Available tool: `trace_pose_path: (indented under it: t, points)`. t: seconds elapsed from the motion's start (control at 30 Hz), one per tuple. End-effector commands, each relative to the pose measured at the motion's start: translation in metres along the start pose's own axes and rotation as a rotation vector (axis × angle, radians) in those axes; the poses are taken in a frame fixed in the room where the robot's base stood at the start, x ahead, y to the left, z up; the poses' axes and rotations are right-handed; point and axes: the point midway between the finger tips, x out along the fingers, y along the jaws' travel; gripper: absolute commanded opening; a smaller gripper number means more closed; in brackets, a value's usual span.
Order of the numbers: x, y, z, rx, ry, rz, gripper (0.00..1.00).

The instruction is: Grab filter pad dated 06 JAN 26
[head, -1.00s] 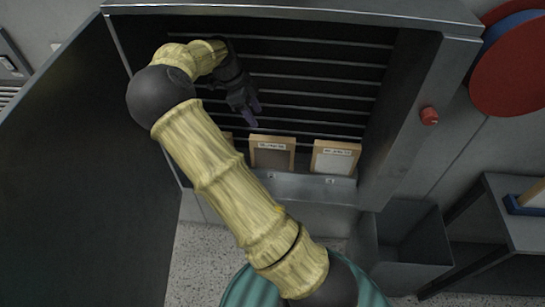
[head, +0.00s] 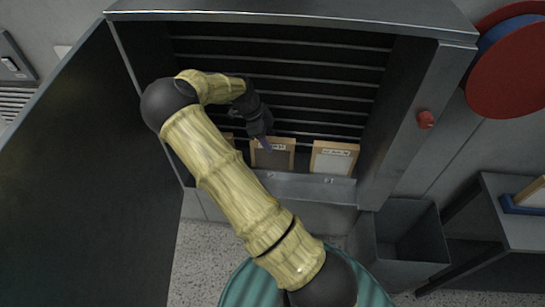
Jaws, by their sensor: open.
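Filter pads in wooden-coloured frames stand side by side in the open cabinet. The middle pad (head: 273,158) has a dark grey face. The right pad (head: 333,160) has a lighter grey face. Each has a small label on its top edge, too small to read, so I cannot tell which is dated 06 JAN 26. A third pad (head: 230,140) shows only a sliver at the left, mostly hidden behind my arm. My gripper (head: 266,144) is open at the top edge of the middle pad, covering part of its label. I cannot tell whether it touches the pad.
The cabinet (head: 300,10) has dark horizontal rails behind the pads and a metal ledge (head: 310,188) in front. Its open door (head: 80,150) fills the left. A grey bin (head: 405,245) and a side table (head: 515,210) stand at the right.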

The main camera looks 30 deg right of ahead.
Motion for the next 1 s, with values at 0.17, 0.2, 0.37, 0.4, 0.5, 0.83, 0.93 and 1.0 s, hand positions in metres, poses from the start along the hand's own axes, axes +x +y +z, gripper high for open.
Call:
trace_pose_path:
  t: [0.17, 0.2, 0.37, 0.4, 0.5, 0.83, 0.93, 1.0]
  points:
    - [0.012, 0.000, -0.002, 0.002, 0.002, 0.004, 0.51]
    - [0.018, -0.001, -0.003, 0.001, 0.003, 0.004, 0.51]
    - [0.042, -0.001, -0.003, 0.001, 0.001, 0.003, 0.51]
    - [0.046, -0.001, -0.003, 0.000, 0.001, 0.003, 0.51]
    - [0.051, -0.002, -0.002, 0.000, 0.000, 0.000, 0.51]
    - [0.052, -0.002, -0.001, 0.000, -0.001, 0.000, 0.51]
    - [0.051, -0.002, -0.001, 0.000, -0.001, 0.000, 0.51]
    - [0.051, -0.002, -0.001, 0.000, -0.001, 0.000, 0.51]
